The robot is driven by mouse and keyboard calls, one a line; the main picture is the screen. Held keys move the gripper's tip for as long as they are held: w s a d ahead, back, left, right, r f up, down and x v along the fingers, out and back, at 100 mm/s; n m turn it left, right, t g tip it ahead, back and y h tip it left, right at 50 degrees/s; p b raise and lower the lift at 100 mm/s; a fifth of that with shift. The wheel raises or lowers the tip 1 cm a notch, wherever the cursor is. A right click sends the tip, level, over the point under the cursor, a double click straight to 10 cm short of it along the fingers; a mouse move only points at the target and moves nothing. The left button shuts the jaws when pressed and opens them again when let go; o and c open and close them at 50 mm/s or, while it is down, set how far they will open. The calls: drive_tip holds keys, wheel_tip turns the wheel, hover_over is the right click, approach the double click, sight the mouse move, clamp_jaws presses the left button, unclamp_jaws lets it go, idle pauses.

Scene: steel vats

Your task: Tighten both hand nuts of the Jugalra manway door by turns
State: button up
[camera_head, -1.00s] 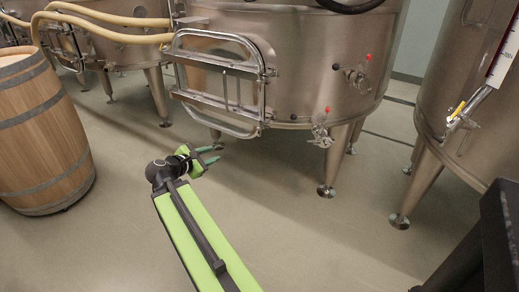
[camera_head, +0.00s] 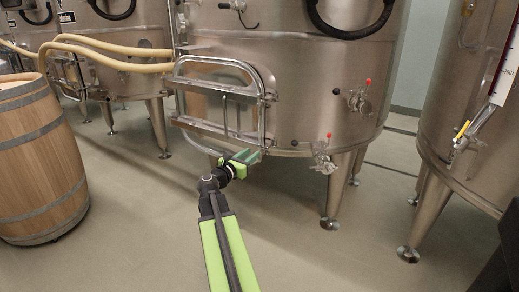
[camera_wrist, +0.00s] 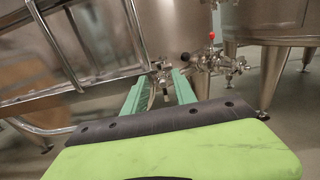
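The manway door (camera_head: 182,123) is low on the front of the middle steel vat, with a bright rounded tube frame. It fills the left of the wrist view (camera_wrist: 70,104). Small steel fittings sit at its right edge (camera_head: 269,97); I cannot tell the hand nuts' shapes or how tight they are. My gripper (camera_head: 255,156) is at the door's lower right corner and hides part of it. In the wrist view its two green fingers (camera_wrist: 162,75) are apart, with a small steel fitting showing between their tips. I cannot tell whether they touch it.
Valves with red knobs (camera_head: 360,100) and (camera_head: 325,157) stick out right of the door. A wooden barrel (camera_head: 40,160) stands at left. Another vat (camera_head: 465,130) is at right. Pale hoses (camera_head: 100,55) run at upper left. Floor (camera_head: 130,220) is clear in front.

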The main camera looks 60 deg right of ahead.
sight(259, 148)
drive_tip(key=d, duration=0.6)
drive_tip(key=shift+c, duration=0.2)
clamp_jaws()
drive_tip(key=shift+d, duration=0.5)
drive_tip(key=shift+a, duration=0.45)
